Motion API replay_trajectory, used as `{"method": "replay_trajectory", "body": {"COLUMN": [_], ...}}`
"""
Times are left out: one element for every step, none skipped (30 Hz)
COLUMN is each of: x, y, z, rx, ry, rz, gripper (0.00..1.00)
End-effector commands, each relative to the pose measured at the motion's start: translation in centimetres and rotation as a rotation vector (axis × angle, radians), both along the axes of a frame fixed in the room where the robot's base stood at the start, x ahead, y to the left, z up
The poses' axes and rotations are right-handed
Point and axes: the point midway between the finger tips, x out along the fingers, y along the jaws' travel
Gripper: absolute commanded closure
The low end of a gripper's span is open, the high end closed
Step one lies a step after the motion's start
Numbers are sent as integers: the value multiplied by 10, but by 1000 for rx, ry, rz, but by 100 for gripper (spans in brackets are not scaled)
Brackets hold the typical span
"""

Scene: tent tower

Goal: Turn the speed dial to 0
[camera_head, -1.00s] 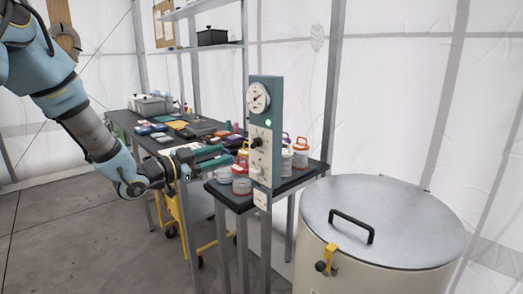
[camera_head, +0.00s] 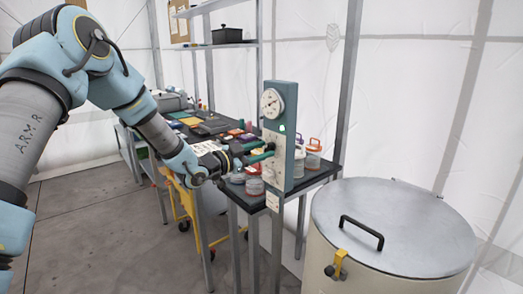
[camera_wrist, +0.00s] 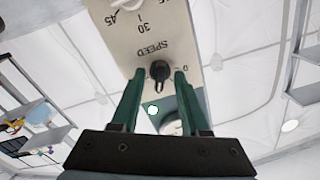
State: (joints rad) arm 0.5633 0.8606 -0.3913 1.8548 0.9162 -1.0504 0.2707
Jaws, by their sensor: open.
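The panel is on a teal post (camera_head: 283,105) in the head view, where my gripper hides the dial. My gripper (camera_wrist: 153,82) is open, its two green fingers on either side of the dial in the picture. Whether they touch it I cannot tell. In the head view my gripper (camera_head: 270,151) reaches the panel from the left.
A round gauge (camera_head: 271,103) and a lit green light (camera_head: 282,128) are on the post above the panel. Lidded jars (camera_head: 313,155) stand close behind the post on the dark table. A large drum with a metal lid (camera_head: 395,225) stands at the right.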

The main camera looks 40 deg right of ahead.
Motion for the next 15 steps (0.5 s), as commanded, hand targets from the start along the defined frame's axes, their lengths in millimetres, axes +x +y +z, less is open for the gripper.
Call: {"method": "replay_trajectory", "body": {"x": [0, 0, 0, 0, 0, 0, 0, 0, 0, 0, 0, 0, 0, 0, 0], "y": [0, 0, 0, 0, 0, 0, 0, 0, 0, 0, 0, 0, 0, 0, 0], "z": [0, 0, 0, 0, 0, 0, 0, 0, 0, 0, 0, 0, 0, 0, 0], "rx": [0, 0, 0, 0, 0, 0, 0, 0, 0, 0, 0, 0, 0, 0, 0], "ry": [0, 0, 0, 0, 0, 0, 0, 0, 0, 0, 0, 0, 0, 0, 0], "rz": [0, 0, 0, 0, 0, 0, 0, 0, 0, 0, 0, 0, 0, 0, 0], "gripper": [55, 58, 63, 66, 70, 74, 78, 81, 85, 89, 92, 97, 100, 100, 100]}}
